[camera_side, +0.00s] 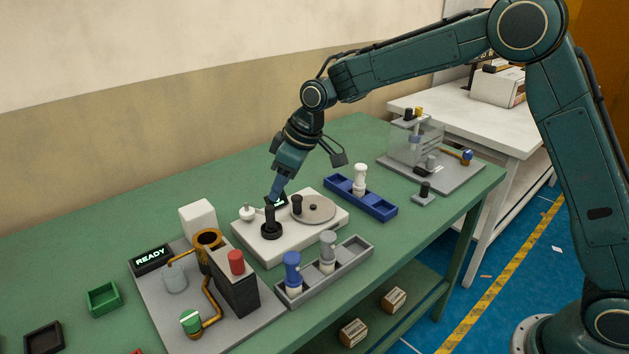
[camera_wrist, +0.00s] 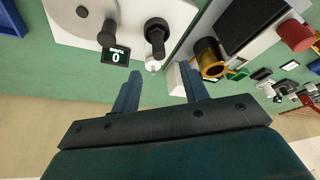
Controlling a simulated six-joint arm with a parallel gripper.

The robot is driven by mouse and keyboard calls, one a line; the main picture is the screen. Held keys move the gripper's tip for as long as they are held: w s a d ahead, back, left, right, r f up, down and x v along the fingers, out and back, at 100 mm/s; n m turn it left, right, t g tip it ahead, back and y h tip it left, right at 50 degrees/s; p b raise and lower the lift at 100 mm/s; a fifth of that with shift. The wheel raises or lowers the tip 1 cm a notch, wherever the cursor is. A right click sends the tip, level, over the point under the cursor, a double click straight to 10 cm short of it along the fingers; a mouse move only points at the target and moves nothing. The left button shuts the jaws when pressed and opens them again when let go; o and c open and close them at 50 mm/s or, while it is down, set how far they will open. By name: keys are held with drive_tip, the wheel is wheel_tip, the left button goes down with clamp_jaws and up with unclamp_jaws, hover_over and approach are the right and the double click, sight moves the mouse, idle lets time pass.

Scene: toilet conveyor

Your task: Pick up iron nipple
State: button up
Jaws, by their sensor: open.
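No part is labelled, so I cannot tell for certain which is the iron nipple. A dark upright cylinder on a round black base (camera_side: 270,228) stands on the white device (camera_side: 260,251); it also shows in the wrist view (camera_wrist: 155,40). A second dark short cylinder (camera_side: 297,205) stands near the edge of the grey disc (camera_side: 318,209). A grey fitting (camera_side: 328,246) stands in the grey tray (camera_side: 352,250). My gripper (camera_side: 276,192) is open above the white device, close to the dark cylinders. In the wrist view nothing is between its fingers (camera_wrist: 160,88).
A blue fitting (camera_side: 292,267) shares the grey tray. A blue tray (camera_side: 375,206) holds a white fitting (camera_side: 360,178). A station with a READY display (camera_side: 151,258), brass pipework and a red-topped black block (camera_side: 234,288) stands at front left. Green table is bare behind the devices.

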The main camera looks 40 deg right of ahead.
sight(271, 207)
drive_tip(key=shift+x, duration=1.9)
drive_tip(key=shift+x, duration=2.6)
drive_tip(key=shift+d, duration=0.1)
clamp_jaws()
